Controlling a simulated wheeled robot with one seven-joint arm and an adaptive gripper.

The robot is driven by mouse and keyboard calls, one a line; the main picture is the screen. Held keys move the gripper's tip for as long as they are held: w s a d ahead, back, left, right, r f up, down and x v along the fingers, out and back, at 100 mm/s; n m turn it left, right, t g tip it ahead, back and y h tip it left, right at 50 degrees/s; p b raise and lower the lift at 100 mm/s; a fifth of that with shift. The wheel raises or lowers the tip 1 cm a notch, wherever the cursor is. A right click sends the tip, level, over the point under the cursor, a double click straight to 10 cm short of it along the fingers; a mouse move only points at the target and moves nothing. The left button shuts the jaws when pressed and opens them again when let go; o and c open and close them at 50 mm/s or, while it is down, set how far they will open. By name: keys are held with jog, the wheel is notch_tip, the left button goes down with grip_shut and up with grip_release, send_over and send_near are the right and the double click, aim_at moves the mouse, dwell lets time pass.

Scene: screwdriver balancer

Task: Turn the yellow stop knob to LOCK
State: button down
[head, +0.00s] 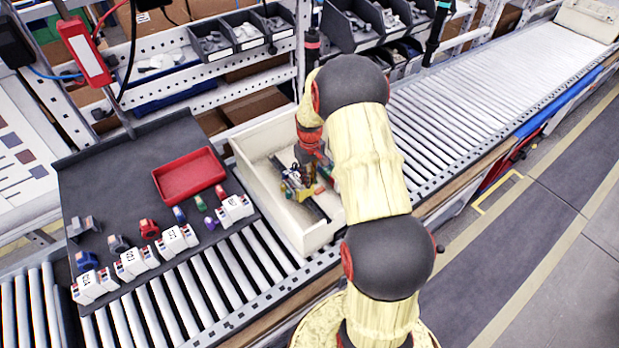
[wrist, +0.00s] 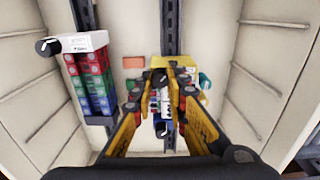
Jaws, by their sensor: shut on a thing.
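My gripper (wrist: 172,72) is inside the cream tote (head: 262,200), its yellow fingers pointing at a dark rail (wrist: 170,28). The fingertips are closed in at a yellow piece (wrist: 196,72), which seems to be the stop knob. The fingers hide most of it. I can read no LOCK mark and cannot tell how far it is turned. A white and blue labelled part with a black round end (wrist: 162,129) shows between the fingers. In the head view my gripper (head: 303,182) is small, partly behind my arm.
A white block with a black knob (wrist: 47,47) and red, green and blue blocks (wrist: 92,85) stand left of my fingers. The tote walls (wrist: 268,62) rise on both sides. A red tray (head: 188,175) and several small parts lie on the dark board (head: 120,170). The right conveyor (head: 480,90) is mostly clear.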

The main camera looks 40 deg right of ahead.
dwell(0.3)
jog(key=c, duration=1.8)
grip_release()
jog(key=shift+o, duration=0.3)
notch_tip(320, 180, up, 12)
